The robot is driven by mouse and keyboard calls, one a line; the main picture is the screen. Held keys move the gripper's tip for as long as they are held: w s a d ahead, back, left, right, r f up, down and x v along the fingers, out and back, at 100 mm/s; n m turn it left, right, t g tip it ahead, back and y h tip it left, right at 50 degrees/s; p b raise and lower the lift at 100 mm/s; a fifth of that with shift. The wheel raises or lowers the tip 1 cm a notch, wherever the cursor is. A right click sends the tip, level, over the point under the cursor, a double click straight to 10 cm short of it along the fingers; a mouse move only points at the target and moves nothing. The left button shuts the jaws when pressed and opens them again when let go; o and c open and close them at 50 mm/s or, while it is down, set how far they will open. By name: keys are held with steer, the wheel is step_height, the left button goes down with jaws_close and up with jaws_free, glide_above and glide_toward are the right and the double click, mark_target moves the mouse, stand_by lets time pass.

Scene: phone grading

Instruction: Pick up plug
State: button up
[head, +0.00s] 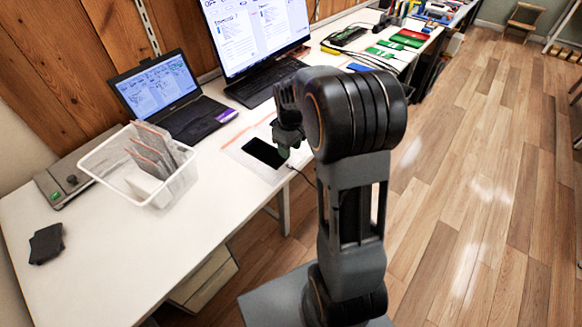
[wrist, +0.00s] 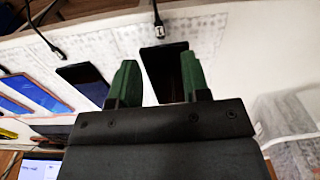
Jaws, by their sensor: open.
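My gripper (wrist: 157,78) is open, with its two green fingers apart and nothing held between them. In the wrist view a small plug (wrist: 159,30) with a pale metal tip on a black cable lies beyond the fingertips, close to the end of a dark phone (wrist: 165,72). I cannot tell whether the plug touches the phone. The phone lies below and partly behind the fingers. In the head view my gripper (head: 285,151) is low over the table beside the black phone (head: 264,153). A thin cable (head: 304,177) runs off near the table's edge.
A second plug (wrist: 59,53) lies by another dark phone (wrist: 84,80) at the left of the wrist view, with more phones beyond. In the head view a clear bin (head: 165,195), a laptop (head: 165,95) and a monitor (head: 255,35) stand on the white table (head: 105,255).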

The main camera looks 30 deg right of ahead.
mark_target(291, 166)
steer(key=shift+s+d+f+b, duration=0.1)
steer(key=shift+f+b, duration=0.25)
steer(key=shift+f, duration=3.1)
steer(key=shift+f, duration=0.25)
steer(key=shift+c, duration=0.2)
jaws_close()
